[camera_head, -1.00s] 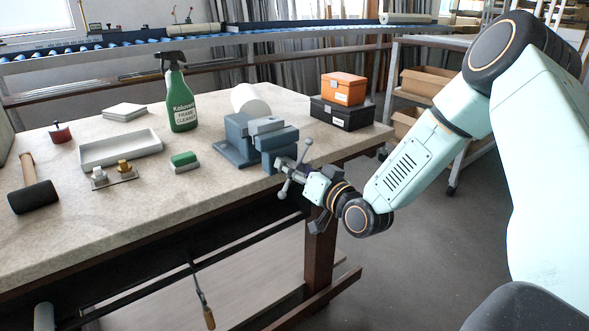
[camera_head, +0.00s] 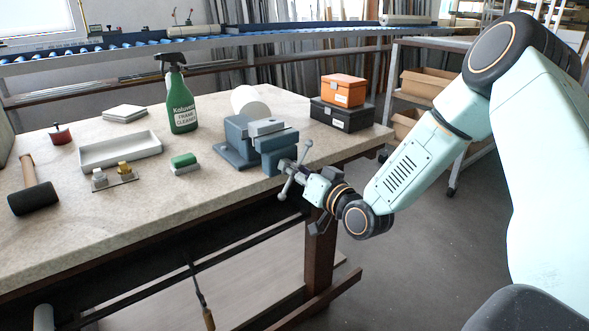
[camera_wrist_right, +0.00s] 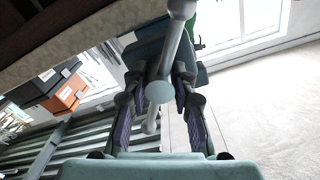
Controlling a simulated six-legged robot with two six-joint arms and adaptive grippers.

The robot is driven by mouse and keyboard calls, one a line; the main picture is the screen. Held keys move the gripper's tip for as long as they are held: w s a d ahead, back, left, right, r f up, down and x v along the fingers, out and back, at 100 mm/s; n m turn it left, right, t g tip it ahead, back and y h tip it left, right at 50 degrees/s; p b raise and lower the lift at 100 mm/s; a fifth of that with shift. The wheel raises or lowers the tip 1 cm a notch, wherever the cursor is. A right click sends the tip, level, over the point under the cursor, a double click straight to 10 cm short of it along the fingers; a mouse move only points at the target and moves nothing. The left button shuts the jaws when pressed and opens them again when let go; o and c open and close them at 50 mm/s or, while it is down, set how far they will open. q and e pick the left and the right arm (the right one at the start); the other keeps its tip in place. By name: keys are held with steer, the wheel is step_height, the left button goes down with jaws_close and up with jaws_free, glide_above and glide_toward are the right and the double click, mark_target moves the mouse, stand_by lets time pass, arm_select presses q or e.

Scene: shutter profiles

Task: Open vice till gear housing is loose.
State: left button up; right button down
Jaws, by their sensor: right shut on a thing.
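The blue-grey vice (camera_head: 238,137) stands near the front right edge of the workbench. A lighter grey block (camera_head: 266,127) shows at the top of its jaws; I cannot tell if this is the gear housing. The vice's T-bar handle (camera_head: 289,181) sticks out past the bench edge and is tilted. My right gripper (camera_head: 302,174) is shut on the handle's hub end. My left gripper is not in view.
A green spray bottle (camera_head: 181,103), a white roll (camera_head: 250,101), a green-topped brush (camera_head: 185,163) and a white tray (camera_head: 120,149) stand left of or behind the vice. Orange (camera_head: 343,90) and black boxes (camera_head: 341,115) stand behind right. A mallet (camera_head: 34,197) lies far left.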

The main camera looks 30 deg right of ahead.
stand_by(0.3)
steer(key=n+p, duration=0.3)
steer(key=n, duration=0.1)
steer(key=shift+r+n+p, duration=0.1)
steer(key=shift+n+p, duration=0.2)
steer(key=n+p, duration=0.4)
steer(key=n, duration=0.1)
steer(key=shift+a, duration=0.1)
steer(key=n+p, duration=0.4)
steer(key=n, duration=0.1)
steer(key=shift+n, duration=0.4)
steer(key=n+p, duration=0.2)
steer(key=n, duration=0.2)
steer(key=shift+p, duration=0.35)
steer(key=shift+n, duration=0.3)
steer(key=c, duration=1.1)
jaws_free()
